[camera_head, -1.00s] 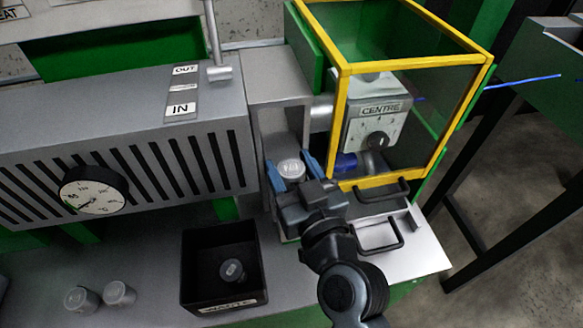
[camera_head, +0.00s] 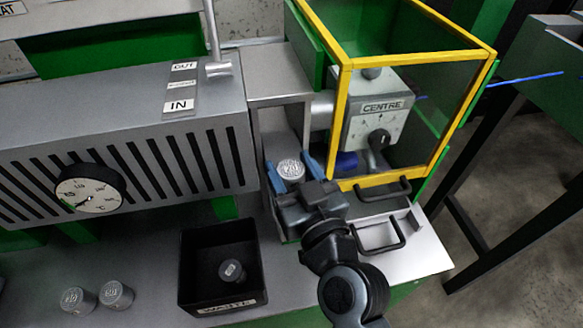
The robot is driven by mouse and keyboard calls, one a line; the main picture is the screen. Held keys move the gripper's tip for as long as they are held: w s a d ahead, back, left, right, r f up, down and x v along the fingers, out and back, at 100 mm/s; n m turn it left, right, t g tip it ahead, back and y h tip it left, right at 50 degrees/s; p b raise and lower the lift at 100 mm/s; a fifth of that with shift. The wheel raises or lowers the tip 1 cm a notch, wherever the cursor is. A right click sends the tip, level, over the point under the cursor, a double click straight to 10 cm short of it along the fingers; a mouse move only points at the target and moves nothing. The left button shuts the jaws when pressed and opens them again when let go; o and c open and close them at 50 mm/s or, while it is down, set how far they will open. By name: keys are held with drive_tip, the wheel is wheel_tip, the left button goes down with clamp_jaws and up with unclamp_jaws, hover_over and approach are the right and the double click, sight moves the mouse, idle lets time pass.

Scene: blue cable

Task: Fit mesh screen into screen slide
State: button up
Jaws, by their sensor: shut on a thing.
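My gripper (camera_head: 292,177) has blue fingers and is at the opening of the grey housing, left of the yellow-framed guard. It is shut on a round silver disc-topped piece (camera_head: 291,168) with raised lettering, too small to read surely. One finger is on each side of the piece. This piece looks like the lettered cylinders on the bench, and I cannot tell whether it is the mesh screen. A screen slide cannot be made out for sure; two plates with black handles (camera_head: 383,190) lie to the right of my gripper.
A black waste box (camera_head: 190,262) holds one grey cylinder (camera_head: 231,271). Two more cylinders (camera_head: 116,295) stand left of it. The yellow-framed guard (camera_head: 342,120) encloses a grey unit marked CENTRE (camera_head: 380,107). A slatted grey machine with a dial (camera_head: 90,188) stands at left.

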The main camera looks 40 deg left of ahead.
drive_tip(key=o, duration=1.2)
drive_tip(key=shift+f, duration=0.1)
drive_tip(key=b+v, duration=0.1)
drive_tip(key=v, duration=0.5)
drive_tip(key=shift+s+d+b, duration=0.2)
drive_tip(key=shift+d+b, duration=0.1)
drive_tip(key=shift+s+d, duration=0.25)
drive_tip(key=shift+d, duration=0.2)
